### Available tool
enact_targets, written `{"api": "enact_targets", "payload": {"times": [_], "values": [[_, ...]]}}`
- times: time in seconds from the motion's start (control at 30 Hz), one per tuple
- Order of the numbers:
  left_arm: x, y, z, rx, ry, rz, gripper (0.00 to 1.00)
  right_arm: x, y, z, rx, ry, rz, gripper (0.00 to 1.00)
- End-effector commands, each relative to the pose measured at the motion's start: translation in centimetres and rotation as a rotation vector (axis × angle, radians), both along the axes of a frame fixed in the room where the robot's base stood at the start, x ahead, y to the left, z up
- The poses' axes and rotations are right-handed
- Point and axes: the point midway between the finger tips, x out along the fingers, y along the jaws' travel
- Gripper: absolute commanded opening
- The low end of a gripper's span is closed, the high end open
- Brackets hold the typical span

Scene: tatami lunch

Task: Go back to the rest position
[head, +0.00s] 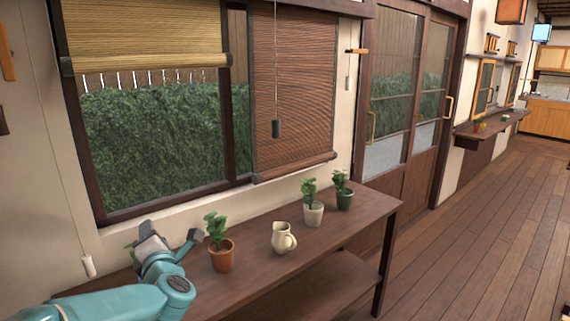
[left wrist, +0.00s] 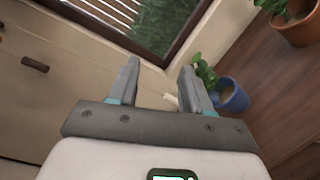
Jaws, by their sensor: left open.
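My left arm comes in from the lower left in the head view. Its gripper (head: 172,240) is over the left end of the wooden shelf table (head: 255,261), left of a potted plant in a terracotta pot (head: 222,259). In the left wrist view the gripper (left wrist: 160,72) has its two fingers apart with nothing held between them. A blue pot with a plant (left wrist: 232,96) shows just beyond the right finger there, and I cannot tell how far off it is. My right gripper is in neither view.
A cream jug (head: 283,239), a plant in a pale pot (head: 313,213) and one in a dark green pot (head: 344,198) stand along the table. A window with blinds (head: 292,90) is behind. A blind cord's weight (head: 88,265) hangs left of my arm. The floor (head: 480,245) at right is clear.

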Motion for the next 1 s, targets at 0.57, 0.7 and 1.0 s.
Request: {"api": "enact_targets", "payload": {"times": [0.57, 0.7, 1.0], "values": [[-21.0, -10.2, -39.8, 0.499, 1.145, -0.993, 0.49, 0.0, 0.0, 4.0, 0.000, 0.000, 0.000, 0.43], [-29.8, -14.4, -42.3, 0.628, 1.226, -1.407, 0.49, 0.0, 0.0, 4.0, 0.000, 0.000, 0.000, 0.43], [-36.2, -17.0, -41.7, 0.936, 1.116, -1.896, 0.49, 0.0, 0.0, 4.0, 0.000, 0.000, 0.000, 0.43]]}}
